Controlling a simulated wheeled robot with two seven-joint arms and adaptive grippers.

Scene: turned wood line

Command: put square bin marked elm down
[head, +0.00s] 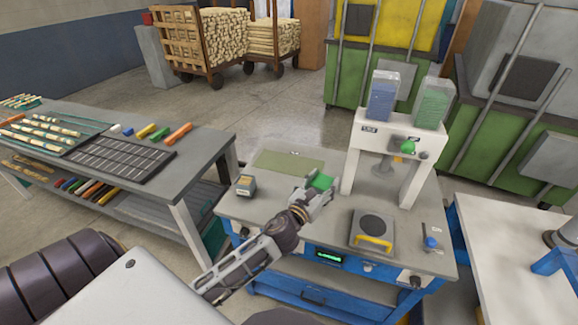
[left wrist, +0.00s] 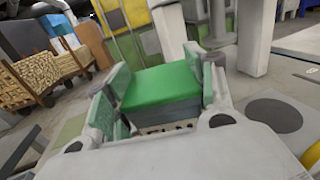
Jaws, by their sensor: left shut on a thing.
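My left gripper (head: 318,194) is shut on a square bin (head: 320,181) with a bright green top, above the middle of the grey bench top (head: 285,215). In the left wrist view the bin (left wrist: 162,88) sits between the two pads of my gripper (left wrist: 160,95), its green top up and a grey body beneath. No elm mark can be read on it. The gripper hides part of its sides, and I cannot tell how far it is above the bench. My right gripper is not in view.
A flat green mat (head: 289,161) lies bare behind the held bin. A small grey box (head: 246,186) stands at the bench's left. A white two-hopper stand (head: 400,137) rises at the back right. A device with a round dark plate (head: 373,226) sits at the front right.

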